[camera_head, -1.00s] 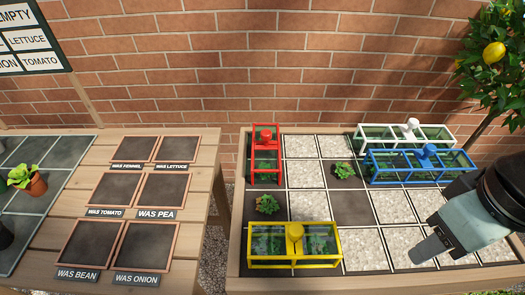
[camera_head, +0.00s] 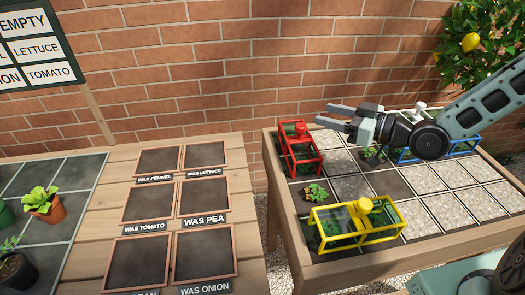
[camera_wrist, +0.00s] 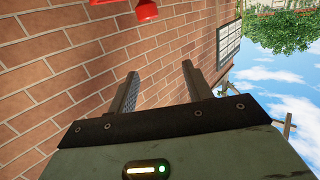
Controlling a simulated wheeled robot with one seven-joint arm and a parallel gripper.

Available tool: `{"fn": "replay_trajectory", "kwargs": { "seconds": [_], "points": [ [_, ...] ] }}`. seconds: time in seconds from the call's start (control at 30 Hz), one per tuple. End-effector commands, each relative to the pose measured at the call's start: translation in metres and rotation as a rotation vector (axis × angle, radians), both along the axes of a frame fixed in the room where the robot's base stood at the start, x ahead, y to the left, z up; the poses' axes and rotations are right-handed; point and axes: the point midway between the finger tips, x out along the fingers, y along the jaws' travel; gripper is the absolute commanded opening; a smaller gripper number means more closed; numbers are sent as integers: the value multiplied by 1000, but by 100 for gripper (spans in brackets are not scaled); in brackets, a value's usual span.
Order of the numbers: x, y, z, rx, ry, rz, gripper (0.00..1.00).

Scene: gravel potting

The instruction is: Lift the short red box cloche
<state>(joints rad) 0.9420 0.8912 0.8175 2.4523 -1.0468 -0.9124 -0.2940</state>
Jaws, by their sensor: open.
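The short red box cloche (camera_head: 300,155) stands at the back left corner of the right-hand table, a red frame with clear panes and a red knob on top. In the wrist view part of its red knob (camera_wrist: 146,11) shows at the top edge. My gripper (camera_head: 336,114) is open and empty. In the head view it appears above and just right of the cloche, with its fingers pointing left. In the wrist view my two fingers (camera_wrist: 158,88) stand apart with only brick wall between them. The cloche's far side is hidden.
A yellow cloche (camera_head: 357,226) stands at the table's front. Blue (camera_head: 408,156) and white (camera_head: 420,107) cloches are partly behind my arm. The brick wall (camera_head: 250,70) rises behind. The left table (camera_head: 120,225) holds dark framed squares.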

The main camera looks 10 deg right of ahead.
Motion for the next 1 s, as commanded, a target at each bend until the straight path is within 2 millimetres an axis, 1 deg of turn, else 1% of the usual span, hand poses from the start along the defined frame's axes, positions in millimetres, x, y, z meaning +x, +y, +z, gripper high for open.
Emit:
{"fn": "replay_trajectory", "kwargs": {
  "seconds": [0.03,0.13,0.23,0.37,0.5,0.67,0.7,0.87,1.0],
  "points": [
    [2,-9,4,36,-33,-18,50],
    [2,-16,12,77,-78,-30,50],
    [3,-18,6,87,-90,-34,50],
    [2,-17,-18,88,-87,-33,50],
    [2,-17,-46,87,-85,-34,50],
    [2,-17,-69,85,-86,-32,50],
    [6,-13,-65,83,-90,-30,50],
    [13,-7,-65,83,-88,-31,50],
    [25,6,-64,84,-89,-30,50]
  ]
}}
